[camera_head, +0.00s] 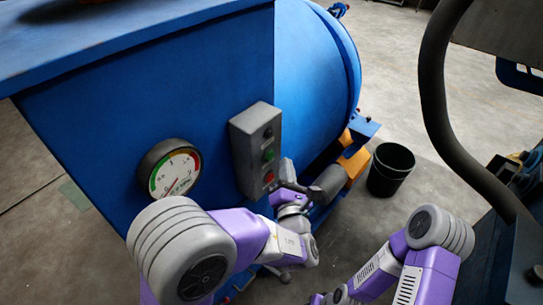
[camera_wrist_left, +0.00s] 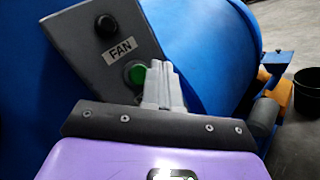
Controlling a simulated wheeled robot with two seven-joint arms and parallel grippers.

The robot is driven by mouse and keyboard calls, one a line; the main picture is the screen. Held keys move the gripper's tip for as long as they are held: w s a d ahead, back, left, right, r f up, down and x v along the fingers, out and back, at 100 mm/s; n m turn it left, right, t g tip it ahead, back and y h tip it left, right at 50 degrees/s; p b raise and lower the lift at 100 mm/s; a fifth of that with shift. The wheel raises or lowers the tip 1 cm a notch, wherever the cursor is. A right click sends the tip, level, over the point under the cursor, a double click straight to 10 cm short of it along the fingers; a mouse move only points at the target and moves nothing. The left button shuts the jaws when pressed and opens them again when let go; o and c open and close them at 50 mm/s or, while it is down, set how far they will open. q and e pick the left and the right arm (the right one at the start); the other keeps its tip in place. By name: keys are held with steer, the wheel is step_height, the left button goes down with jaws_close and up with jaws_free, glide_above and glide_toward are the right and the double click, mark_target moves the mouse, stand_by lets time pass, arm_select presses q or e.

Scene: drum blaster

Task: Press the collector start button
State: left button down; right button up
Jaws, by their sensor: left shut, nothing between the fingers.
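A grey control box (camera_head: 250,150) is mounted on the blue machine's side. It bears a black knob (camera_head: 268,132) at the top, a green button (camera_head: 269,154) in the middle and a red button (camera_head: 269,176) at the bottom. My left gripper (camera_head: 287,168) is shut and empty, just right of the box. In the left wrist view its closed fingers (camera_wrist_left: 160,68) overlap the right edge of the green button (camera_wrist_left: 138,73); I cannot tell whether they touch it. A FAN label (camera_wrist_left: 121,49) shows above that button. The red button is hidden there. My right arm shows at lower right, its gripper out of frame.
A round gauge (camera_head: 170,169) sits left of the box. A blue drum (camera_head: 315,65) bulges out on the right. A black bucket (camera_head: 390,170) stands on the floor, and a thick dark hose (camera_head: 432,90) hangs at right. Concrete floor lies open behind the bucket.

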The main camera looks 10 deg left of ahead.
arm_select(q)
steer(key=shift+w+a, duration=0.35)
steer(key=shift+a, duration=0.2)
steer(key=shift+a, duration=0.15)
stand_by(1.6)
steer(key=shift+w+a, duration=0.2)
steer(key=shift+w+a, duration=0.25)
steer(key=shift+a, duration=0.15)
stand_by(0.8)
steer(key=shift+d, duration=0.15)
steer(key=shift+s+d, duration=0.5)
steer(key=shift+d, duration=0.1)
steer(key=shift+s+d, duration=0.45)
steer(key=shift+d, duration=0.25)
steer(key=shift+s+d, duration=0.45)
steer(key=shift+d, duration=0.25)
steer(key=shift+s+d, duration=0.45)
steer(key=shift+d, duration=0.25)
steer(key=shift+f, duration=0.1)
